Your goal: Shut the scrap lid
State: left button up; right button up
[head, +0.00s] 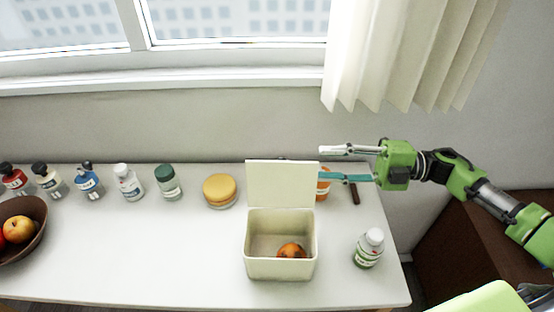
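The scrap bin (281,269) is a cream box on the white counter, right of the middle. Its lid (281,184) is open and stands upright at the back edge. A brownish-orange scrap (292,251) lies inside the bin. My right gripper (334,163) comes in from the right, with its fingers apart and pointing left. It is just right of the lid's upper right edge; one finger looks pale and the other teal. I cannot tell whether the lower finger touches the lid. My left gripper does not show.
An orange object (322,186) and a dark handle (354,193) are partly hidden near the lid. A white bottle (369,248) stands right of the bin. A yellow-lidded jar (220,191), several bottles and a fruit bowl (22,229) are left. Counter in front of the bottles is clear.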

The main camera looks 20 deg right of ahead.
aim_at(286, 159)
jog(key=x, duration=0.2)
jog(key=p+x, duration=0.1)
jog(key=x, duration=0.1)
jog(key=shift+r, duration=0.25)
jog(key=p+x, duration=0.1)
jog(key=x, duration=0.4)
jog(key=shift+w+a+f+p, duration=0.15)
jog(key=shift+w+a+p, duration=0.05)
jog(key=shift+a+p, duration=0.15)
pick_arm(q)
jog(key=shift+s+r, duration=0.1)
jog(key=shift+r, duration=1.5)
pick_arm(e)
jog(key=shift+w+a+f, duration=0.15)
jog(key=shift+a, duration=0.35)
grip_shut()
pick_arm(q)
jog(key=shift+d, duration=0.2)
